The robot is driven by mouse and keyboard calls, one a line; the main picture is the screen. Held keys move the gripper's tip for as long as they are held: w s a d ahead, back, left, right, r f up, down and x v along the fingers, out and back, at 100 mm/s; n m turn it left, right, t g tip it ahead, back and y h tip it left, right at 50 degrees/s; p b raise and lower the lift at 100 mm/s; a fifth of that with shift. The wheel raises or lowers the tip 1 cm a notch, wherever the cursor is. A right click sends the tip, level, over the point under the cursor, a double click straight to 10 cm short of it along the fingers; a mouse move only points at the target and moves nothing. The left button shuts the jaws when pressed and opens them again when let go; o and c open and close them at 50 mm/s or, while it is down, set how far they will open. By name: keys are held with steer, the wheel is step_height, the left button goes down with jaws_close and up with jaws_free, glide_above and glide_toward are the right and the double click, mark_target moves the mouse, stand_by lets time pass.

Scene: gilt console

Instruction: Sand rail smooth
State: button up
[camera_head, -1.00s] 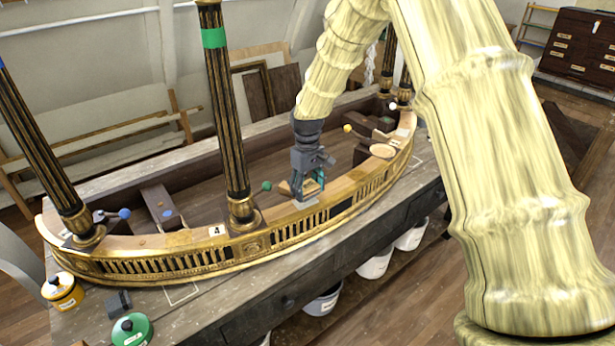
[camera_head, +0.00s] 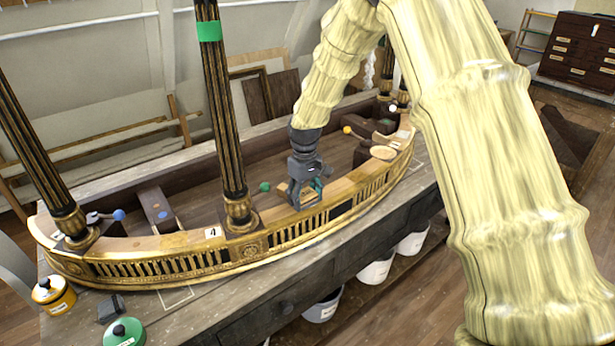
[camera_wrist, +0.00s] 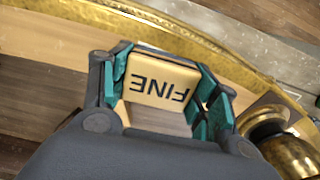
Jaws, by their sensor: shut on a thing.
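The console's curved rail (camera_head: 345,188) has a pale bare-wood top and a pierced gilt front. In the wrist view its wood (camera_wrist: 45,45) runs behind the gripper beside a gold edge. My gripper (camera_head: 307,199) is over the rail, right of the middle column. In the wrist view my gripper's teal pads (camera_wrist: 164,92) are shut on a tan sanding block (camera_wrist: 160,78) marked "FINE", its lettering upside down. The block is mostly hidden by the fingers in the head view. I cannot tell whether it touches the wood.
A black-and-gold column (camera_head: 222,110) with a green band rises left of my gripper; another column (camera_head: 40,165) stands farther left. A green-knobbed piece (camera_head: 264,187) is just behind the rail. A yellow pot (camera_head: 54,296) and a green pot (camera_head: 127,333) are at the bench's front left.

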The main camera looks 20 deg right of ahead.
steer(key=shift+s+a+f+b, duration=0.15)
steer(key=shift+s+a+b, duration=0.15)
steer(key=shift+a+b, duration=0.1)
steer(key=shift+w+d+r+p, duration=0.1)
steer(key=shift+d+r+p, duration=0.1)
steer(key=shift+p, duration=0.2)
steer(key=shift+w+d, duration=0.15)
steer(key=shift+d, duration=0.15)
steer(key=shift+w+d+r+p, duration=0.1)
steer(key=shift+d+p, duration=0.05)
steer(key=shift+p, duration=0.3)
steer(key=shift+f, duration=0.2)
steer(key=shift+s+a+r+p, duration=0.15)
steer(key=shift+s+a+p, duration=0.2)
steer(key=shift+a, duration=0.25)
steer(key=shift+w+d, duration=0.2)
steer(key=shift+d, duration=0.1)
steer(key=shift+w+d, duration=0.15)
steer(key=shift+d, duration=0.1)
steer(key=shift+d+r+p, duration=0.1)
steer(key=shift+r+p, duration=0.15)
steer(key=shift+p, duration=0.15)
steer(key=shift+r, duration=0.5)
steer(key=shift+r+p, duration=0.5)
steer(key=shift+r, duration=0.25)
steer(key=shift+r+p, duration=0.45)
steer(key=shift+r, duration=0.15)
steer(key=shift+r+p, duration=1.1)
steer(key=shift+r, duration=0.7)
